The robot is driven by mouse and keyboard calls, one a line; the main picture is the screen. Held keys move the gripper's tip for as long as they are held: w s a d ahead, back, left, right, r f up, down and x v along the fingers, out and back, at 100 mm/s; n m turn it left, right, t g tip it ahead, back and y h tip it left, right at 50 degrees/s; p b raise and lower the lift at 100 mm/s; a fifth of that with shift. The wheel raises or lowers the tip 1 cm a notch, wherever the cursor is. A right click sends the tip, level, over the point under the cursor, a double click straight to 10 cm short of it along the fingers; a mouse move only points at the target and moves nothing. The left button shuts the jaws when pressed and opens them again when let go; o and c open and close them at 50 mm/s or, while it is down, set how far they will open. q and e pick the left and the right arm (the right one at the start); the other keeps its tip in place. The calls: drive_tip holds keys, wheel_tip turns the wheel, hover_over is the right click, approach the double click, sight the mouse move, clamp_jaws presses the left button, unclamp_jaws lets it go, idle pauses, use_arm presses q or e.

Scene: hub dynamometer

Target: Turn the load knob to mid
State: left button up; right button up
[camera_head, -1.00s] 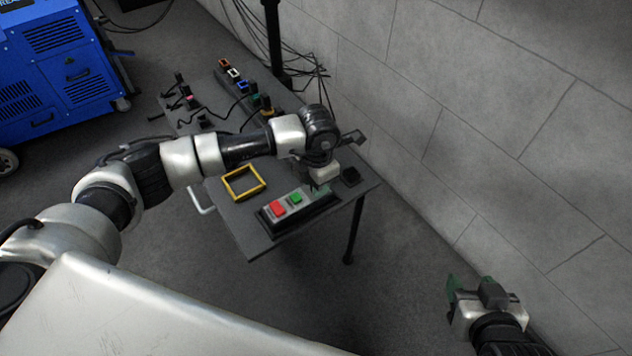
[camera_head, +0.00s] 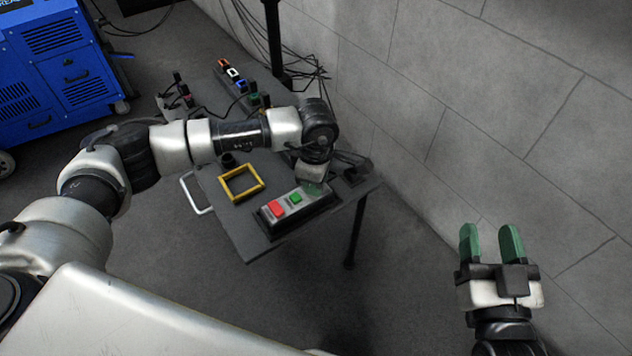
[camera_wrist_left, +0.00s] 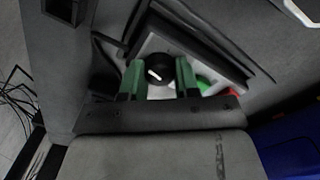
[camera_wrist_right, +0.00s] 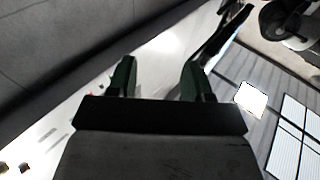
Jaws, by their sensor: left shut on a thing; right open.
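The load knob (camera_wrist_left: 158,71) is a round black knob with a white pointer line, seen in the left wrist view on a grey control panel (camera_wrist_left: 155,42). My left gripper (camera_wrist_left: 159,80) is shut on the knob, with a green finger at each side of it. In the head view my left gripper (camera_head: 314,186) is over the right end of the panel and hides the knob. A red button (camera_head: 276,208) and a green button (camera_head: 295,198) are on the same panel. My right gripper (camera_head: 490,242) is open and empty, to the right of the table.
The panel sits on a dark grey table (camera_head: 232,222) by a grey block wall (camera_head: 470,90). A yellow square frame (camera_head: 241,183) lies left of the panel. Colored connectors (camera_head: 240,84) and cables are at the back. A blue cabinet (camera_head: 55,70) stands far left. Floor right of the table is clear.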

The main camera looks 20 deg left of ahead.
use_arm(q)
drive_tip(key=shift+m+b, duration=0.3)
drive_tip(key=shift+m, duration=0.8)
use_arm(e)
drive_tip(key=shift+s+a+r+t+y, duration=0.1)
drive_tip(key=shift+r+t+y, duration=0.1)
drive_tip(key=shift+r+t, duration=0.3)
drive_tip(key=shift+s+a+r+t+y, duration=0.1)
drive_tip(key=shift+r+t+y, duration=0.1)
drive_tip(key=shift+r+t, duration=0.3)
drive_tip(key=shift+r, duration=0.15)
use_arm(q)
drive_tip(key=o, duration=0.9)
use_arm(e)
drive_tip(key=shift+d, duration=0.1)
use_arm(q)
drive_tip(key=shift+o, duration=0.2)
drive_tip(key=shift+r, duration=0.1)
wheel_tip(320, 180, up, 11)
drive_tip(key=p, duration=0.2)
drive_tip(key=shift+f+p, duration=0.2)
drive_tip(key=shift+p, duration=0.15)
use_arm(e)
wheel_tip(320, 180, down, 8)
drive_tip(key=d+g+h, duration=0.1)
drive_tip(key=g+h, duration=0.1)
drive_tip(key=g, duration=0.5)
drive_tip(key=shift+s+d+h, duration=0.3)
drive_tip(key=shift+s, duration=0.05)
